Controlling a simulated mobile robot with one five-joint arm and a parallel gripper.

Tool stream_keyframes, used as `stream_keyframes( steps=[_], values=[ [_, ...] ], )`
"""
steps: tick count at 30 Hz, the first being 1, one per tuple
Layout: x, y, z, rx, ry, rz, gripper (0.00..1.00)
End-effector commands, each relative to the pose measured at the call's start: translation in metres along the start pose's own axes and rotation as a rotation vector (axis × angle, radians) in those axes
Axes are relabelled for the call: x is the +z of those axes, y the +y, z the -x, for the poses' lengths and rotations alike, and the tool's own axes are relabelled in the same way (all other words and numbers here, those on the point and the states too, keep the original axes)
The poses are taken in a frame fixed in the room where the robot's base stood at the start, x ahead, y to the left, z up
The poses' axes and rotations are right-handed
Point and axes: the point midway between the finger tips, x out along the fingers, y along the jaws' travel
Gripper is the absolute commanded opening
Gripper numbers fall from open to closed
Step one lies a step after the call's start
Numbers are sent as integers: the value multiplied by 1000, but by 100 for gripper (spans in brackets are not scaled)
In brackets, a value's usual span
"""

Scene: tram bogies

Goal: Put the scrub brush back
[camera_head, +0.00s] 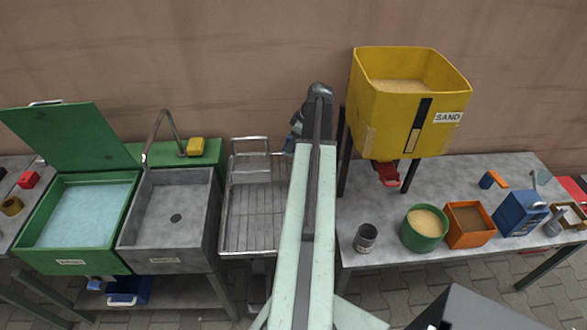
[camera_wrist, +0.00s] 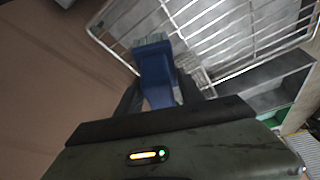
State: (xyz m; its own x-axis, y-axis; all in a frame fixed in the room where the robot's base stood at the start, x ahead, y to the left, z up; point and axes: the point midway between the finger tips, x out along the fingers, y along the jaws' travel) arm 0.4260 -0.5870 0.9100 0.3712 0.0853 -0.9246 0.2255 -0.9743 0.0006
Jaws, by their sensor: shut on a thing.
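My gripper (camera_wrist: 159,92) is shut on the scrub brush (camera_wrist: 155,72), with one dark finger on each side of its blue body. Pale grey-green bristles show at the brush's far end in the wrist view. In the head view my arm reaches to the back wall, and a small blue part of the brush (camera_head: 294,132) shows left of the arm's end, by the back right corner of the wire drying rack (camera_head: 256,205). My arm hides most of the gripper there. In the wrist view the rack (camera_wrist: 235,40) lies beyond the brush; I cannot tell whether they touch.
A grey sink (camera_head: 172,215) with a tall tap stands left of the rack, with a yellow sponge (camera_head: 196,147) on the green ledge behind. A lidded green basin (camera_head: 84,213) is further left. A yellow sand hopper (camera_head: 405,105) stands close right of my arm, above a cluttered table (camera_head: 380,205).

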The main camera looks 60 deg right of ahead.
Motion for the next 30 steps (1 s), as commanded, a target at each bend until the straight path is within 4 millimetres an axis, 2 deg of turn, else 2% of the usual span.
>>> stream_keyframes(
  steps=[1,7,13,20,30],
  values=[
    [6,0,-16,0,0,0,0],
    [21,0,-53,0,0,1,0],
    [22,-1,-54,-1,0,2,0],
    [35,-1,-88,-1,0,2,0],
    [35,-1,-88,-1,0,2,0]
  ],
)
